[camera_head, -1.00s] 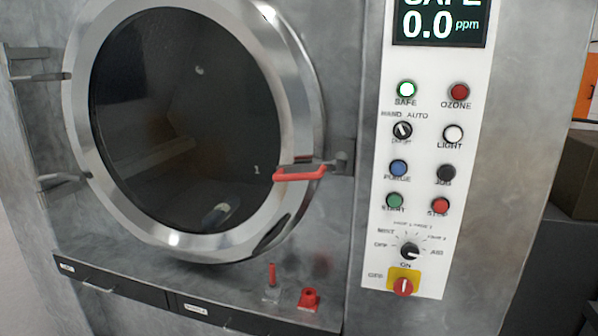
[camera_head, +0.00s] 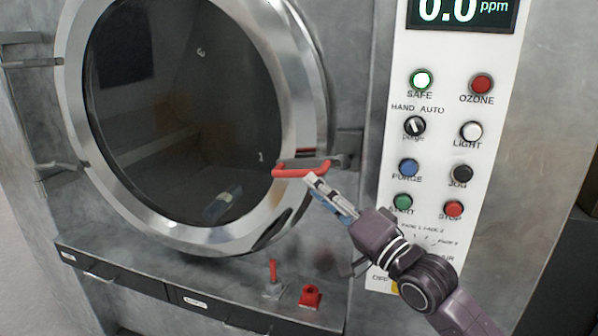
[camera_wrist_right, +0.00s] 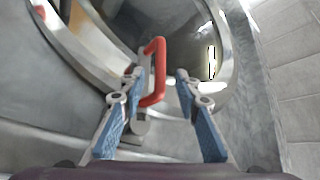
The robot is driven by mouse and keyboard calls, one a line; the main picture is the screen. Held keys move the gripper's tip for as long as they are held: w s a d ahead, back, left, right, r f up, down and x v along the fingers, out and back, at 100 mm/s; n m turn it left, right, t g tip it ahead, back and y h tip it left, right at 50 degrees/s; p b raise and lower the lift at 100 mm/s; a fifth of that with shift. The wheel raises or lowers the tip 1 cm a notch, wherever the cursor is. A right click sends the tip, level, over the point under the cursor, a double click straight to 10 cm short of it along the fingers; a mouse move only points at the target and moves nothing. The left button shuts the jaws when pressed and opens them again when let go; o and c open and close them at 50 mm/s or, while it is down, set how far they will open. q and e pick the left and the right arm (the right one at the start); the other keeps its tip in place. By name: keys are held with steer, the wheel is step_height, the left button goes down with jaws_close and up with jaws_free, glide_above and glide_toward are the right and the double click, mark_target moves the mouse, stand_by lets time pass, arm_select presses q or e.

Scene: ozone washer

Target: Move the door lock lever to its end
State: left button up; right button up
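The door lock lever is a grey bar with a red handle (camera_head: 301,171) at the right edge of the round door (camera_head: 290,215). It lies roughly level. My right gripper (camera_head: 313,181) is just below and right of the handle in the head view, its tips close to it. In the right wrist view the red handle (camera_wrist_right: 161,65) shows between the open fingers of my right gripper (camera_wrist_right: 159,77), nearer the left finger. I cannot tell whether a finger touches it. My left gripper is not in view.
The control panel (camera_head: 440,140) with buttons and knobs stands to the right, its lower part covered by my right arm. A small red-handled lever (camera_head: 273,270) and a red fitting (camera_head: 310,296) sit on the ledge below the door.

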mark_target(298, 174)
steer(key=p+x, duration=0.2)
steer(key=x, duration=0.5)
steer(key=shift+c, duration=0.4)
steer(key=shift+f, duration=0.1)
jaws_close()
